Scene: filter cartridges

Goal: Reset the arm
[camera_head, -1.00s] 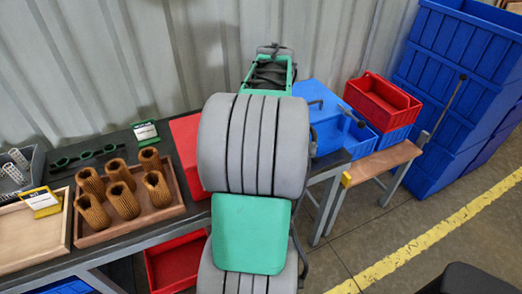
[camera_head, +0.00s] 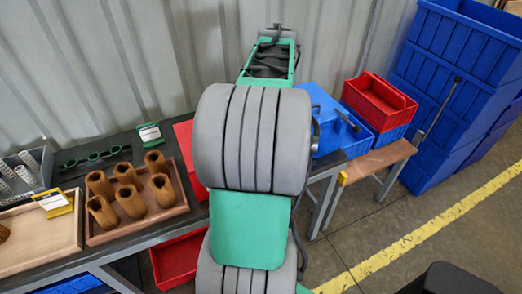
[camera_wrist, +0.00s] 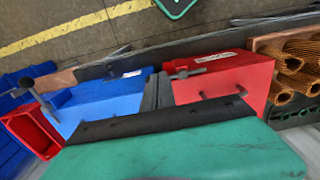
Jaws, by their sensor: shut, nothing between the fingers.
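My arm, grey and green, rises through the middle of the head view. My gripper shows in the wrist view as dark fingers (camera_wrist: 157,92), closed together with nothing between them. It hangs above the bench, in front of the blue box (camera_wrist: 104,98) and the red box (camera_wrist: 222,78). The head view does not show the fingertips clearly. Several brown cartridges (camera_head: 130,201) stand in a wooden tray (camera_head: 140,232) on the bench, left of my arm. They also show at the right of the wrist view (camera_wrist: 290,75), apart from the fingers.
A lighter tray (camera_head: 45,240) with a brown cartridge at its edge lies at far left. A grey bin (camera_head: 28,185) holds pale cylinders.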

